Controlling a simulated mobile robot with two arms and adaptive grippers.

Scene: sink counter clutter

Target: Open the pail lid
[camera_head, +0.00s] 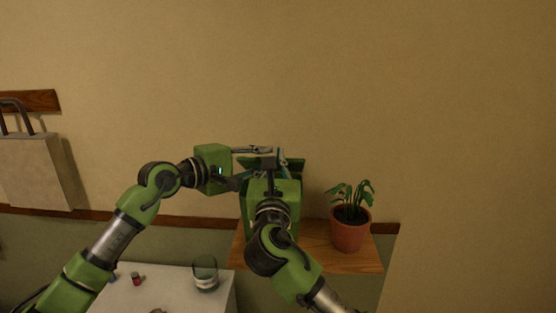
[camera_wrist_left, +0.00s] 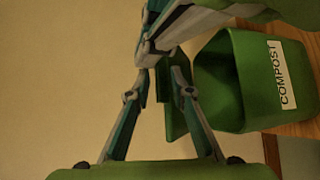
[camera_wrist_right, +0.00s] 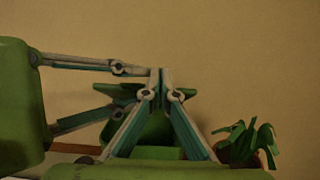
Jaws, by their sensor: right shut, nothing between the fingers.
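The green pail (camera_wrist_left: 262,70), labelled COMPOST, stands on a wooden shelf. It shows sideways in the left wrist view, with its dark inside visible. Its green lid (camera_wrist_right: 118,90) is raised off the mouth in the right wrist view; its exact tilt is hard to tell. My left gripper (camera_wrist_left: 157,78) is at the lid with its fingers apart; whether it touches the lid is unclear. My right gripper (camera_wrist_right: 161,75) is shut and empty in front of the lid, close to the left fingertips. In the head view my arms hide most of the pail.
A potted plant (camera_head: 348,234) stands on the shelf (camera_head: 315,258) right of the pail. A white counter (camera_head: 180,290) at lower left holds a glass (camera_head: 205,275) and small items. A bag (camera_head: 35,170) hangs at the left. The wall above is clear.

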